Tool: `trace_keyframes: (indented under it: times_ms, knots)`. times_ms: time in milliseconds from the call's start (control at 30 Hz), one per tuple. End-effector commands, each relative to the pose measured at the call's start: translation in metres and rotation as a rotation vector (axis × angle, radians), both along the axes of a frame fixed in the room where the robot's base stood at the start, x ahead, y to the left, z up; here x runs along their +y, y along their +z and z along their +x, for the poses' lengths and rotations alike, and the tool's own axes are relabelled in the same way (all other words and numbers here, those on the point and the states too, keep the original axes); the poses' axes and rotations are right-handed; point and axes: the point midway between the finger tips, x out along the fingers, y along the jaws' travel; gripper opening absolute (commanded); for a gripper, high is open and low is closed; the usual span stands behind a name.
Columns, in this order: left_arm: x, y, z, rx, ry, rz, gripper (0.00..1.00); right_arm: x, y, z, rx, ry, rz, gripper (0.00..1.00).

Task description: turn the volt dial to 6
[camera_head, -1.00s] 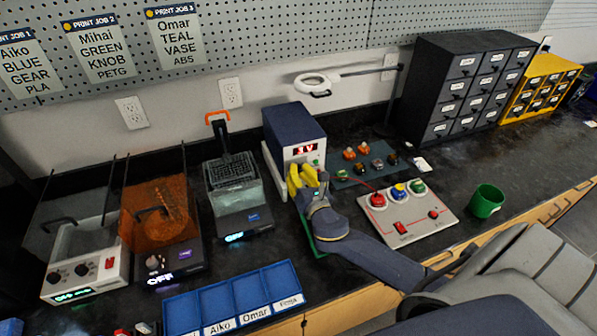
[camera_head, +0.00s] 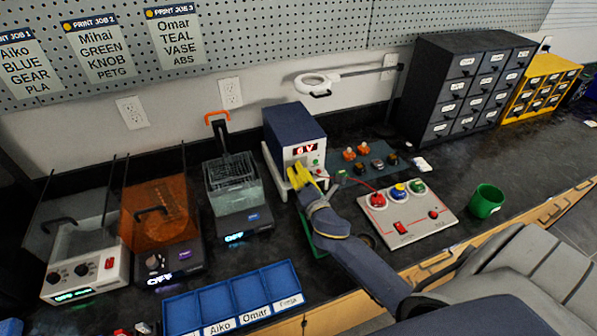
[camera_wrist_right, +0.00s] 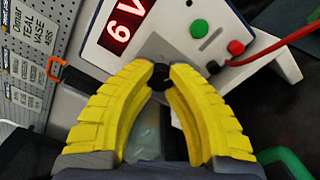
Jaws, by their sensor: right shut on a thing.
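The power supply (camera_head: 292,128) is a box with a dark blue top and a white front, at the back middle of the bench in the head view. Its red display (camera_head: 305,149) reads 6 V, and the same reading shows in the right wrist view (camera_wrist_right: 124,20). My right gripper (camera_head: 302,176) has yellow fingers and reaches the front of the supply. In the wrist view its fingertips (camera_wrist_right: 159,73) close around the small black volt dial (camera_wrist_right: 159,78), which they partly hide. My left gripper is not in view.
A red lead runs to the white panel with coloured posts (camera_head: 407,213). Left of the supply stands a printer-like tank (camera_head: 232,182). A green cup (camera_head: 487,201) is at the right.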

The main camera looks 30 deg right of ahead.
Motion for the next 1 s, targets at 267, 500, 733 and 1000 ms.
trace_keyframes:
  times_ms: [267, 500, 733, 1000]
  knots:
    - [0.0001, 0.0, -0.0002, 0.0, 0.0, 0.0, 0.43, 0.0041, -0.0051, -0.0011, 0.004, 0.007, 0.035, 0.0]
    - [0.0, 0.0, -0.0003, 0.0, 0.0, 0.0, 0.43, 0.0044, -0.0052, -0.0011, 0.004, 0.008, 0.036, 0.0]
    - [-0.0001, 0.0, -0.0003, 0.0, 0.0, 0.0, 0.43, 0.0036, -0.0038, -0.0008, 0.002, 0.006, 0.034, 0.32]
    - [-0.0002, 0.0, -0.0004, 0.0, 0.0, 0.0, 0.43, 0.0019, -0.0016, -0.0003, -0.002, 0.003, 0.031, 0.5]
